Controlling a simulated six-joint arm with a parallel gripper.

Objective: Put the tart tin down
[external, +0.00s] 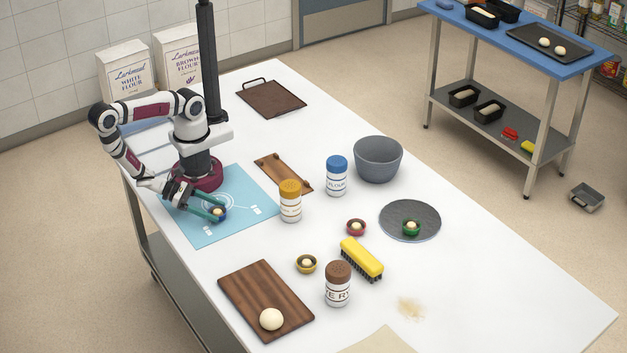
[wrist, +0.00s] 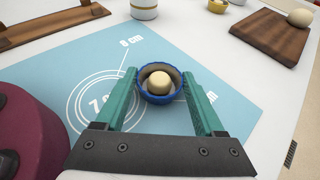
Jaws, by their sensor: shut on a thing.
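A blue tart tin (wrist: 143,93) with a pale ball of dough (wrist: 160,80) in it sits between the teal fingers of my gripper (wrist: 159,84). The gripper is shut on the tin, which looks upright. It is low over the mat; I cannot tell whether its base touches. Other tins are a yellow one (external: 306,268), a dark pink one (external: 356,231) and a green one (external: 411,234) on a round dark slate (external: 395,214).
A wooden board (external: 258,292) bears a dough ball (external: 271,319). An orange-lidded shaker (external: 290,201), a blue-lidded shaker (external: 337,177), a brown-lidded shaker (external: 338,285), a yellow brush (external: 361,258) and a grey bowl (external: 378,160) stand around the table. Much of the mat is bare.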

